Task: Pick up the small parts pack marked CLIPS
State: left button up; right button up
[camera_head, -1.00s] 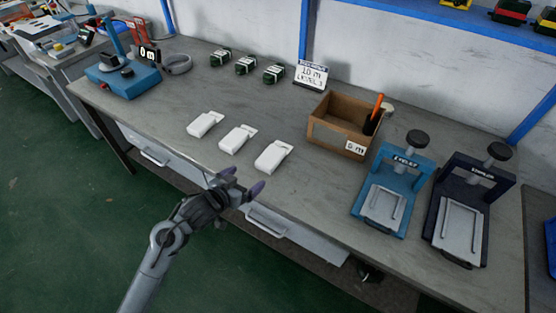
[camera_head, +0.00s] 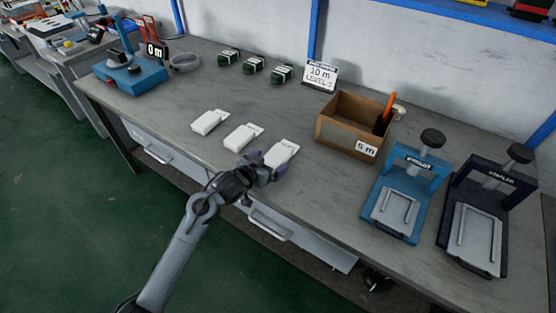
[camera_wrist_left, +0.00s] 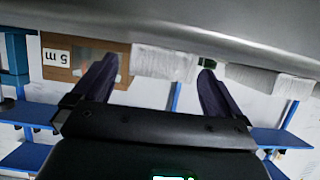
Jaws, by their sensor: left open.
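Three small white packs lie in a row along the front of the grey workbench: a left one (camera_head: 209,122), a middle one (camera_head: 242,136) and a right one (camera_head: 281,152). No CLIPS marking is readable on any of them. My left gripper (camera_head: 272,170) is open at the near side of the right pack and partly covers it. In the left wrist view, which looks upside down, my left gripper (camera_wrist_left: 158,67) has its fingers spread, with one white pack (camera_wrist_left: 165,61) beyond and between them. Another white pack (camera_wrist_left: 272,81) is at right. My right gripper is not in view.
A wooden box (camera_head: 340,138) with an orange-handled tool and a 5 m label stands behind right. Blue (camera_head: 402,195) and dark (camera_head: 480,215) presses stand at right. Several dark green packs (camera_head: 253,65) and a sign (camera_head: 320,75) are at the back. A blue device (camera_head: 130,74) is at left.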

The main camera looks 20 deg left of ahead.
pick_arm(q)
jog(key=shift+w+f, duration=0.1)
jog(key=shift+w, duration=0.1)
jog(key=shift+c, duration=0.3)
jog(key=c, duration=0.9)
jog(key=shift+c, duration=0.2)
